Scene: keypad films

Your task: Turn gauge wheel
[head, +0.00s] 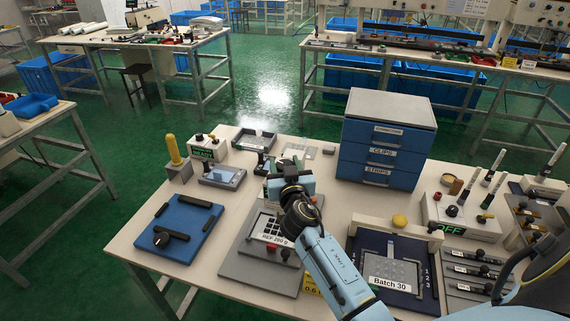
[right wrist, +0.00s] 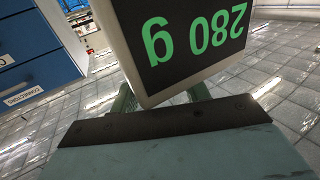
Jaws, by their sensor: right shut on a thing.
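A grey gauge stand (head: 264,270) with a label reading "REF 250 g" (head: 276,239), a plate of black squares and a red knob (head: 285,254) sits on the table. My right gripper (head: 288,184) is over its far end, shut on a part of the gauge, taken to be its wheel. The wheel is hidden in both views. In the right wrist view, a pale-edged display (right wrist: 190,40) reads "280 g", upside down, just before the gripper's fingers. It covers what lies between them. My left gripper is out of view.
A blue drawer cabinet (head: 384,143) stands behind to the right. A blue plate with black bars (head: 182,228) lies left. A dark "Batch 30" fixture (head: 391,291) and an "OFF" box (head: 452,211) stand right. The table's front left corner (head: 128,240) is clear.

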